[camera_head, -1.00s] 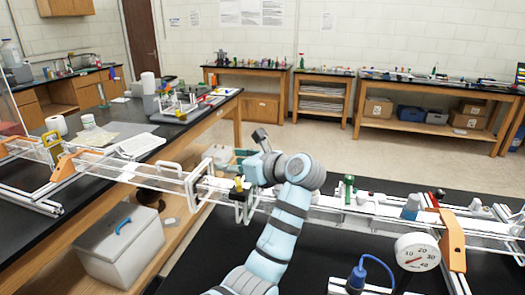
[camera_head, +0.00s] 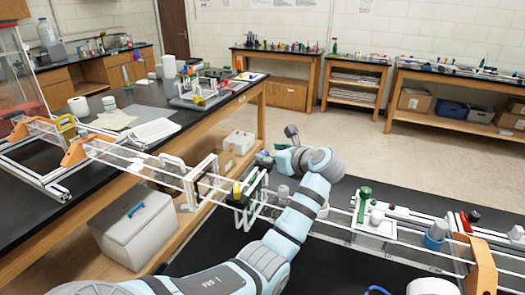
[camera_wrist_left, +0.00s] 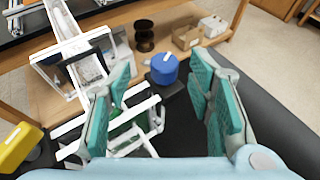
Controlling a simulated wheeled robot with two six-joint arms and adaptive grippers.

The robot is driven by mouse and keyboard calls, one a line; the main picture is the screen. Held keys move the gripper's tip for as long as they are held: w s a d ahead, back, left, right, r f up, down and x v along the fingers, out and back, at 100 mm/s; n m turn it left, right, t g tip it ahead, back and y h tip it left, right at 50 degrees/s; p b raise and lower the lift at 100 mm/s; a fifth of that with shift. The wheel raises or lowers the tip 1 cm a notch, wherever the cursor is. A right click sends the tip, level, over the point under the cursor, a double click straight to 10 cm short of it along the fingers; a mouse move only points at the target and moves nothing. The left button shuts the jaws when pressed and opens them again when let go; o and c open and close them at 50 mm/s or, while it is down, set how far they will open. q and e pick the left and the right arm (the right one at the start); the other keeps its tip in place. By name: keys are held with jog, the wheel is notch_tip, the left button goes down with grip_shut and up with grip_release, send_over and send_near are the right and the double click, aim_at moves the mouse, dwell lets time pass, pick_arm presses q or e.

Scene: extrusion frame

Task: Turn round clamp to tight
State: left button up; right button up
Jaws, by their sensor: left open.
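A blue round knob with a white line on top (camera_wrist_left: 164,70) shows in the left wrist view; it looks like the round clamp. It lies beyond and between the fingertips of my left gripper (camera_wrist_left: 160,80). The gripper is open, its two teal fingers apart on either side of the view, with nothing held. I cannot tell the gap in depth to the knob. In the head view my left gripper (camera_head: 266,158) points left beside the extrusion frame, and I cannot make out the blue knob there. My right gripper is not in view.
White frame rails (camera_head: 330,235) run across the dark bench. A yellow block (camera_head: 237,190) and a green-topped part (camera_head: 365,196) sit on them. A grey box (camera_head: 135,225) lies on a lower shelf.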

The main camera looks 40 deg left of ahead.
aim_at(264, 153)
pick_arm(q)
jog(key=x, duration=0.5)
jog(key=shift+w+a+f, duration=0.15)
jog(key=shift+w+f, duration=0.15)
jog(key=shift+w, duration=0.15)
jog(key=shift+s+r, duration=0.15)
jog(key=shift+s, duration=0.1)
jog(key=shift+c, duration=0.3)
jog(key=shift+w, duration=0.1)
grip_shut()
jog(key=m+t+h+p, duration=0.1)
jog(key=m+t+p, duration=0.2)
jog(key=p, duration=0.1)
jog(key=shift+r+h, duration=0.15)
jog(key=shift+h, duration=0.25)
jog(key=m+t+h+p, duration=0.1)
jog(key=m+t+p, duration=0.1)
jog(key=p, duration=0.1)
jog(key=shift+h, duration=0.3)
jog(key=shift+f+m+t, duration=0.2)
jog(key=shift+m+t, duration=0.2)
jog(key=shift+m, duration=0.1)
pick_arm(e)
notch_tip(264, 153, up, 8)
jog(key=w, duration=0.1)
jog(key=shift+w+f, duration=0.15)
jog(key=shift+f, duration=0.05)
pick_arm(q)
jog(key=shift+o, duration=0.3)
grip_release()
